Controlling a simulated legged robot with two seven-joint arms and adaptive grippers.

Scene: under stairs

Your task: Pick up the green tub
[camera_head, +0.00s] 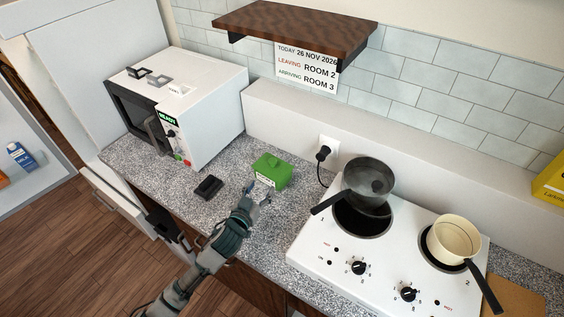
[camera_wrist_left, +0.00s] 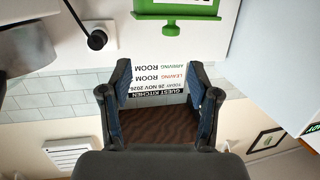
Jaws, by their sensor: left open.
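The green tub (camera_head: 271,172) stands on the speckled counter between the microwave and the hob. It has a knob on its lid and a white label on its front. My left gripper (camera_head: 261,193) is just in front of the tub, on the near side, with its jaws open. In the left wrist view the picture is upside down; the tub (camera_wrist_left: 180,10) is at the top edge, partly cut off, outside the space between the open fingers (camera_wrist_left: 160,78). I cannot tell whether a finger touches the tub. My right gripper is not in view.
A small black object (camera_head: 208,187) lies left of the tub. A white microwave (camera_head: 207,105) stands at the back left. On the right, the white hob (camera_head: 330,259) bears a dark pan (camera_head: 368,178) and a cream pot (camera_head: 453,239). A wooden shelf (camera_head: 297,25) hangs above.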

